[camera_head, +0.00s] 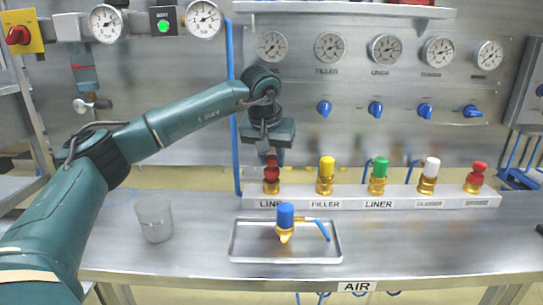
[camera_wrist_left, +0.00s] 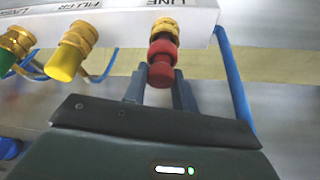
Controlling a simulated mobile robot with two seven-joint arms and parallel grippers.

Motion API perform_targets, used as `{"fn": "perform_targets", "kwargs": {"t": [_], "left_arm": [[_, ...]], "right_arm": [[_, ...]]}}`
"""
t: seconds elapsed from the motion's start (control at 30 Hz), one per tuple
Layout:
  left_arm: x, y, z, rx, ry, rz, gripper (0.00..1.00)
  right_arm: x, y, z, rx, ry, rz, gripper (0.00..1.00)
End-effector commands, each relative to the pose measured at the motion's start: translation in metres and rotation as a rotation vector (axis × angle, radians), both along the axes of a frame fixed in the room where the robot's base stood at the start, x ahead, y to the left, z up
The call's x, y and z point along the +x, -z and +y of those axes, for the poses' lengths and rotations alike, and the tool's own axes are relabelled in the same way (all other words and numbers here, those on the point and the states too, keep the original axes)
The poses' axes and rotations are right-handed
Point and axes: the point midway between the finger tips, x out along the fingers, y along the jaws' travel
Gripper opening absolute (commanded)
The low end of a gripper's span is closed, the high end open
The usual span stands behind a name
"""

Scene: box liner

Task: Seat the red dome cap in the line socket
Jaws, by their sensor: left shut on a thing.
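The red dome cap (camera_head: 271,173) is at the brass line socket (camera_head: 271,187), at the left end of the white rail. In the left wrist view the cap (camera_wrist_left: 161,70) stands in line with the socket (camera_wrist_left: 164,29). No clear gap shows between them, but I cannot tell how deep it sits. My left gripper (camera_head: 270,158) comes down from above, shut on the cap. The fingers show on both sides of it in the left wrist view. My right gripper is not in view.
Yellow (camera_head: 326,166), green (camera_head: 380,167), white (camera_head: 431,166) and red-topped (camera_head: 477,172) fittings stand along the rail to the right. A metal tray (camera_head: 285,256) in front holds a blue-topped brass valve (camera_head: 286,218). A clear beaker (camera_head: 154,220) stands left. The right-hand bench is clear.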

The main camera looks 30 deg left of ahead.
Motion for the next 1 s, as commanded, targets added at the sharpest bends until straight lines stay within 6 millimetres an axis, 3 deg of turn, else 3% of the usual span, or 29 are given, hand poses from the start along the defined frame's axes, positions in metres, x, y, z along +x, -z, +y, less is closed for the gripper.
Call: {"fn": "perform_targets", "kwargs": {"t": [0.8,0.83,1.0], "left_arm": [[0.0,0.013,0.0,0.0,0.0,-0.001,0.0],[0.0,0.012,0.0,0.0,0.0,-0.001,0.3],[0.0,0.012,0.0,0.0,0.0,-0.001,0.44]], "right_arm": [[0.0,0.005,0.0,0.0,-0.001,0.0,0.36],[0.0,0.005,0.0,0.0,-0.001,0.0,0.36],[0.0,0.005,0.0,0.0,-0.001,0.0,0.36]]}}
